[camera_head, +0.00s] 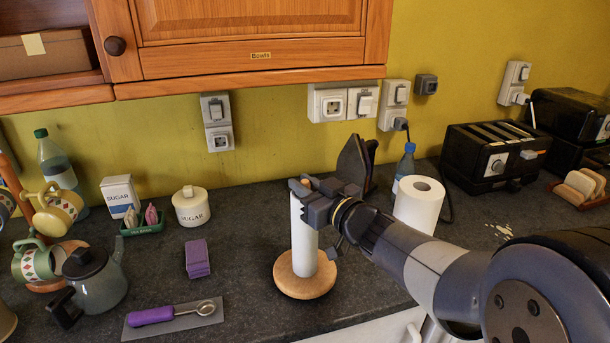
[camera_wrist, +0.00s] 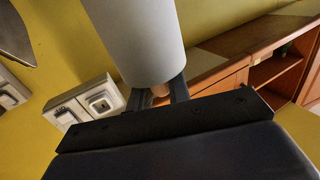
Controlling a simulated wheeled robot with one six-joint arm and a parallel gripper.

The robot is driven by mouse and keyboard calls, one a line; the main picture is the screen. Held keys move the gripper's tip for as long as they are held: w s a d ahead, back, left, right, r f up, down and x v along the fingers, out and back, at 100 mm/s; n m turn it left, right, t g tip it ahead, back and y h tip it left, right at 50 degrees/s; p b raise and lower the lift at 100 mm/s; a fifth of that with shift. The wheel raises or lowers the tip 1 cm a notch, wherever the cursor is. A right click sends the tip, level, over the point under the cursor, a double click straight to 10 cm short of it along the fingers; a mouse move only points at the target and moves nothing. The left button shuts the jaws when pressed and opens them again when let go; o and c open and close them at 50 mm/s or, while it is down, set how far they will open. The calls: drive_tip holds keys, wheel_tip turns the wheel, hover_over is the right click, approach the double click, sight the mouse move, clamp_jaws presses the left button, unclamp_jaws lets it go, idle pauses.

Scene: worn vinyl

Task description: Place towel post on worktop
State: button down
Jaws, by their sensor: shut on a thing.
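The towel post has a round wooden base (camera_head: 305,282), a slim white roll (camera_head: 303,238) and a wooden tip on top. It stands upright in the head view, at the worktop (camera_head: 250,262) near its front edge. Whether the base touches the surface is hard to tell. My gripper (camera_head: 308,187) is shut on the wooden tip at the top of the post. In the wrist view the white roll (camera_wrist: 136,38) and a bit of the tip show between the fingers (camera_wrist: 160,92); the base is hidden there.
A wide paper roll (camera_head: 418,205) and blue bottle (camera_head: 407,162) stand right of the post, behind my arm. A purple sponge stack (camera_head: 198,258), spoon (camera_head: 180,312) and sugar pot (camera_head: 191,206) lie left. A toaster (camera_head: 492,155) is at the back right. Cupboards (camera_head: 250,45) hang above.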

drive_tip(key=shift+f, duration=0.6)
drive_tip(key=c, duration=1.8)
unclamp_jaws()
drive_tip(key=shift+f, duration=0.3)
drive_tip(key=o, duration=0.5)
drive_tip(key=shift+r, duration=0.1)
drive_tip(key=v, duration=1.2)
drive_tip(key=shift+s+r, duration=0.1)
drive_tip(key=shift+r, duration=0.1)
